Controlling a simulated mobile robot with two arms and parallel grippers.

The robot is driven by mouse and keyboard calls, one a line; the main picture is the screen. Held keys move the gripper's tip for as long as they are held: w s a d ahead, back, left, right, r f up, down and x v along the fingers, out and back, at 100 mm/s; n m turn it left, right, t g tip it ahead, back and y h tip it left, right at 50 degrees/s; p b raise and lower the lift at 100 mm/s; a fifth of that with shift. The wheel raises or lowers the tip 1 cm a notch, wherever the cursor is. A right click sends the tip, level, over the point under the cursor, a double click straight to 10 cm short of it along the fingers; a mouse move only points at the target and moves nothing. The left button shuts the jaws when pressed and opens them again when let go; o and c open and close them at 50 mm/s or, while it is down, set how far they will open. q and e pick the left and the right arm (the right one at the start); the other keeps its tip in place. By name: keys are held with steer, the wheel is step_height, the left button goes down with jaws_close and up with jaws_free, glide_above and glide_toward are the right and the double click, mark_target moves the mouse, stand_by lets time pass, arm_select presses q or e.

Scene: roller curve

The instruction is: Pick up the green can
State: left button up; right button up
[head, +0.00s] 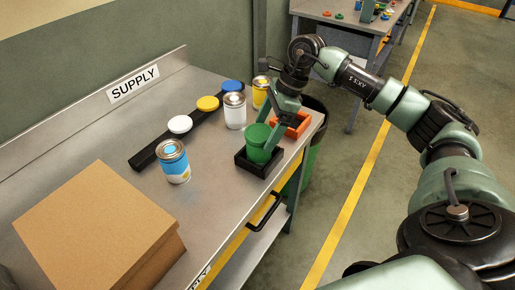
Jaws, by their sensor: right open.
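The green can (256,143) stands upright in a small black square holder (244,165) near the right front edge of the metal supply table. My right gripper (269,135) reaches down over the can from above and behind. Its fingers are open at the can, with one finger showing along its right side. I cannot tell whether they touch it. The far finger is partly hidden. My left gripper does not show.
A blue-labelled can (174,161), a white can (234,111) and a yellow can (261,92) stand nearby. A black strip (143,158) carries coloured lids. An orange tray (298,124) lies beside the gripper. A cardboard box (97,228) fills the near left.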

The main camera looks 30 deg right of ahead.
steer(key=shift+w+f, duration=0.1)
steer(key=shift+f, duration=0.4)
steer(key=b+x, duration=0.1)
steer(key=x, duration=0.1)
steer(key=b+x, duration=0.1)
steer(key=x, duration=0.1)
steer(key=shift+a+f, duration=0.2)
steer(key=shift+f, duration=0.15)
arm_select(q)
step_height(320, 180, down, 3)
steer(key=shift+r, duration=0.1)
arm_select(e)
steer(key=c, duration=1.4)
steer(key=shift+o, duration=0.2)
